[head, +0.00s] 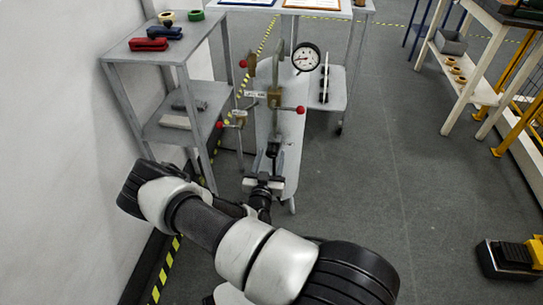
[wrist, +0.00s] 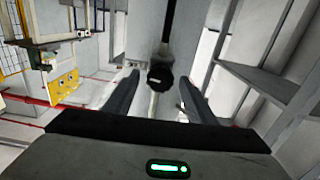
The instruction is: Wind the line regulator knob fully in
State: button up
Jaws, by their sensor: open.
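The line regulator knob, a black lobed knob (wrist: 160,77) on a black stem, is in the middle of the wrist view. In the head view a dark knob (head: 272,150) sits low on the front of the grey panel (head: 290,130). My gripper (wrist: 158,82) is open, with one dark finger on each side of the knob in the wrist view. Gaps show between the knob and both fingers; I cannot tell how deep it lies between them. In the head view my gripper (head: 266,170) is just below the knob, partly hidden by my wrist.
Above the knob are pipework with red-ended levers (head: 300,110) and a round white gauge (head: 306,57). A grey shelf rack (head: 190,50) with clamps and tape rolls stands close on the left. A yellow-black pedal unit (head: 512,256) lies lower right.

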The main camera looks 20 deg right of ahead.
jog(key=shift+x, duration=0.95)
jog(key=shift+c, duration=0.2)
jog(key=c, duration=1)
